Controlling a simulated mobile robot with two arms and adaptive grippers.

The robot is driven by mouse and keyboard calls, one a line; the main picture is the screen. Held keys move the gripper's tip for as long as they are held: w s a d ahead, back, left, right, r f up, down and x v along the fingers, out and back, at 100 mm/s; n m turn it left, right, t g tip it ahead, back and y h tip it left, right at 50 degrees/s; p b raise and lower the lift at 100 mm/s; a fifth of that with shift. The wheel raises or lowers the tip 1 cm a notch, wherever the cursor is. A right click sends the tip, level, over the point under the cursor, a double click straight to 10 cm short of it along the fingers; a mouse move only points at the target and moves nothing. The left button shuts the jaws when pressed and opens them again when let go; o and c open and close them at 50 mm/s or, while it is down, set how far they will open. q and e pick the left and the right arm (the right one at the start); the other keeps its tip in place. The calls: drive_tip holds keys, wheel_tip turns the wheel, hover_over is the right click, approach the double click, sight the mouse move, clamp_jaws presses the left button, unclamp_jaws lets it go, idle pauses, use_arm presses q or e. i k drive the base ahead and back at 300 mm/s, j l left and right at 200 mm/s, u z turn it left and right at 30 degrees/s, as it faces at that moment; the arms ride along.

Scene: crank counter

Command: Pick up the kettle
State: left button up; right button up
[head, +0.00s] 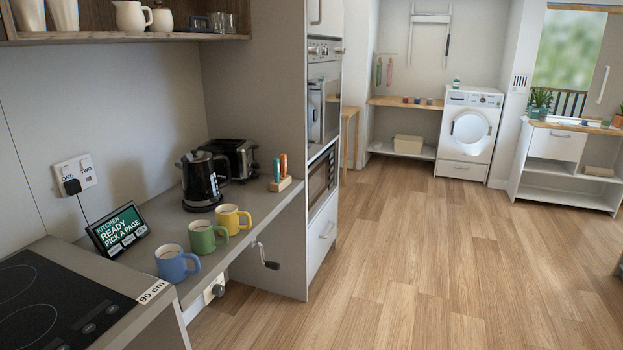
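The kettle (200,180) is black and shiny and stands upright on the lower grey counter, near the wall, on what looks like a round base (203,205). It is in front of the toaster (236,158) and behind the mugs. Its handle appears to be on the right side, close to the toaster. Neither of my grippers shows in the head view, and nothing is touching the kettle.
A blue mug (177,264), a green mug (203,238) and a yellow mug (231,220) line the counter's front. A tablet (118,229) leans left of them. A crank (265,257) sticks out below the counter edge. The hob (50,305) is nearest. The wooden floor (430,270) is clear.

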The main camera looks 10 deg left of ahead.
sight(200, 181)
drive_tip(key=i+l+u, duration=0.1)
drive_tip(key=i+u, duration=0.3)
drive_tip(key=i, duration=0.2)
drive_tip(key=i+l+u, duration=0.35)
drive_tip(key=i, duration=0.2)
drive_tip(key=i+l+u, duration=0.4)
drive_tip(key=i+l, duration=0.05)
drive_tip(key=i, duration=0.1)
